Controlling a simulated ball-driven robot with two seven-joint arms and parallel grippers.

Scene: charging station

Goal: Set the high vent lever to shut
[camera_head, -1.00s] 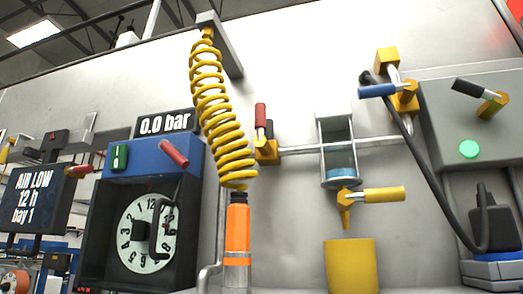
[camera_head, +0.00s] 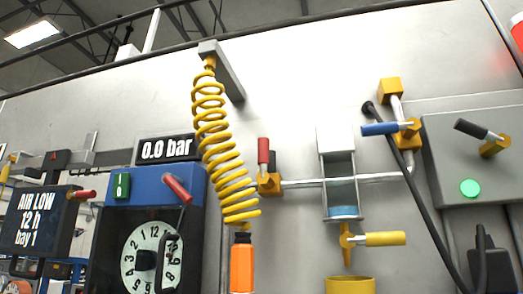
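Several levers show on the pale wall, and none carries a label that I can read as the vent. The highest is a blue-handled lever (camera_head: 380,129), lying roughly level on a yellow valve (camera_head: 408,135) at upper right, on a pipe bend. A red-handled lever (camera_head: 263,150) stands upright on another yellow valve (camera_head: 269,183) left of the sight glass. A yellow-handled lever (camera_head: 385,239) lies level below the sight glass (camera_head: 342,190). Neither of my grippers is in view.
A coiled yellow hose (camera_head: 222,150) hangs in front with an orange tool (camera_head: 242,267). A blue-topped box (camera_head: 140,189) has a dial and red lever. A grey box (camera_head: 460,150) has a black lever and green light. A black cable (camera_head: 425,215) hangs nearby.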

